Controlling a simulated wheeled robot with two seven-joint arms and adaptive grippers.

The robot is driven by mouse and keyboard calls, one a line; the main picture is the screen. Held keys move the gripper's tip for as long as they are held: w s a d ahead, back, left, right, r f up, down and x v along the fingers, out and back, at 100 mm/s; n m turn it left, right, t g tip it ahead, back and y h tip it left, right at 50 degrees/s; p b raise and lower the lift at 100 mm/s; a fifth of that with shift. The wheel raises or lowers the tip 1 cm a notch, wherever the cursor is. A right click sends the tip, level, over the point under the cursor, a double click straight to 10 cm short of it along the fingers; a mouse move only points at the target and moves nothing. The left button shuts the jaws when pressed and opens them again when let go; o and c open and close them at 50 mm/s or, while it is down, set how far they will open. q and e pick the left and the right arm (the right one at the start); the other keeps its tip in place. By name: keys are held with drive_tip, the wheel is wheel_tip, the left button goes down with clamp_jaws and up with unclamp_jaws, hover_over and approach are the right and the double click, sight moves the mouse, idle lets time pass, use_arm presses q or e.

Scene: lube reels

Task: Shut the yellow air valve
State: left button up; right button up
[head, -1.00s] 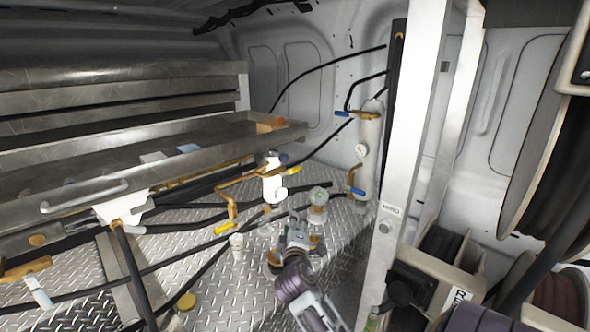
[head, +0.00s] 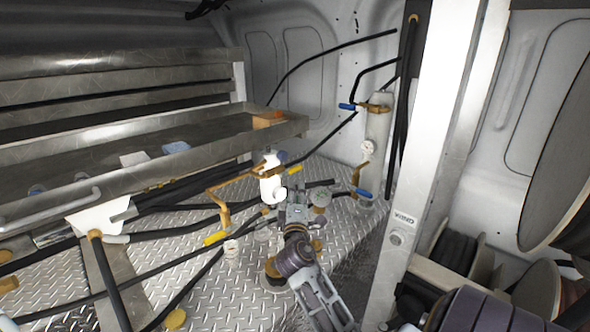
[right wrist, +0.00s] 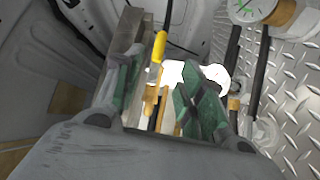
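One yellow valve handle (head: 295,169) sits beside a white filter body (head: 271,184) on the brass piping. Another yellow handle (head: 215,238) is lower left, at the end of a brass pipe. My right gripper (head: 297,196) is just below the upper yellow handle in the head view. In the right wrist view, the right gripper (right wrist: 158,98) is open, with green-padded fingers apart. A yellow handle (right wrist: 159,47) shows upright in line with the gap between them, seemingly beyond the tips. Contact cannot be seen. My left gripper is not in view.
A gauge (head: 320,197) stands just right of the right gripper. A metal tray shelf (head: 190,160) is at the left, and black hoses cross the diamond-plate floor (head: 225,290). A white cylinder with blue-handled valves (head: 375,140) and a metal post (head: 420,150) stand to the right.

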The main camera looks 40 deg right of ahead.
sight(295, 169)
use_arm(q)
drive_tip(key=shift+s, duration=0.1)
use_arm(e)
drive_tip(key=shift+s+r, duration=0.1)
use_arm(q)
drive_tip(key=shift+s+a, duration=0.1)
use_arm(e)
drive_tip(key=p+x, duration=0.2)
drive_tip(key=x, duration=1.1)
drive_tip(key=shift+w+d, duration=0.2)
drive_tip(key=shift+w, duration=0.15)
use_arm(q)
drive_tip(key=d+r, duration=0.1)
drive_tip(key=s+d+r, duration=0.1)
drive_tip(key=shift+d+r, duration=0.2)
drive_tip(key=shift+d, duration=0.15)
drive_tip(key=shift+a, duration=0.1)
